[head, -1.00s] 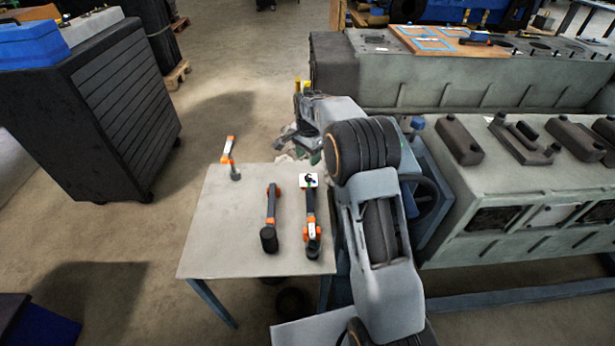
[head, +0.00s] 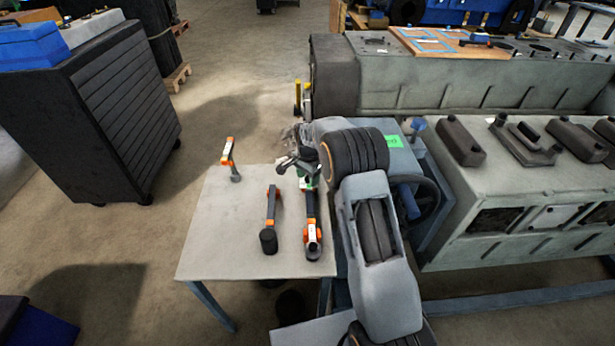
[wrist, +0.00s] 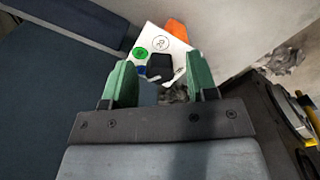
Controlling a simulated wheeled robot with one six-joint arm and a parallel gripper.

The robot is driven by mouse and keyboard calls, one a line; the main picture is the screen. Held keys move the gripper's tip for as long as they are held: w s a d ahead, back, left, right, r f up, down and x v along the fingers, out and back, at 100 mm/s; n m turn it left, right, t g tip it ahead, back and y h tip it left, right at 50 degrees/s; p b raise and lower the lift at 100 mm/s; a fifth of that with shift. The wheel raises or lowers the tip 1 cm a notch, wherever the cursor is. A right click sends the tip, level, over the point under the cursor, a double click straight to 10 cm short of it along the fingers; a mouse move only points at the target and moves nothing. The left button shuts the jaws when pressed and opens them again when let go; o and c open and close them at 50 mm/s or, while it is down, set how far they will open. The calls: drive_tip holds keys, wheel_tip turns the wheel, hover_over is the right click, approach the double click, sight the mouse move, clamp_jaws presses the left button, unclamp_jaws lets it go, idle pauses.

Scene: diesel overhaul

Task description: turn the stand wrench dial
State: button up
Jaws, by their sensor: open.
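A white dial plate (wrist: 172,52) with a green round mark and a black knob (wrist: 160,67) shows in the wrist view. The knob lies between the two green fingertips of my gripper (wrist: 158,76), which is open. An orange part (wrist: 177,29) is behind the plate. In the head view my gripper (head: 306,172) is over the far end of the right-hand black and orange wrench (head: 312,222) and hides most of the plate. Whether the fingers touch the knob cannot be told.
A second black and orange wrench (head: 270,222) is to the left on the grey table (head: 220,240). An orange and white tool (head: 230,158) stands near the table's far left corner. A grey engine block (head: 540,215) and a blue-framed handwheel (head: 425,200) are at the right.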

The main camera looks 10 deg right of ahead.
drive_tip(key=c, duration=0.9)
drive_tip(key=shift+c, duration=0.2)
drive_tip(key=shift+m, duration=0.3)
drive_tip(key=m, duration=0.4)
drive_tip(key=shift+w+m+p, duration=0.1)
drive_tip(key=shift+m+p, duration=0.2)
drive_tip(key=shift+m, duration=0.1)
drive_tip(key=m, duration=0.5)
drive_tip(key=shift+m, duration=0.3)
drive_tip(key=m, duration=0.5)
drive_tip(key=shift+w+p, duration=0.15)
drive_tip(key=shift+p, duration=0.15)
drive_tip(key=m, duration=0.6)
drive_tip(key=shift+d, duration=0.1)
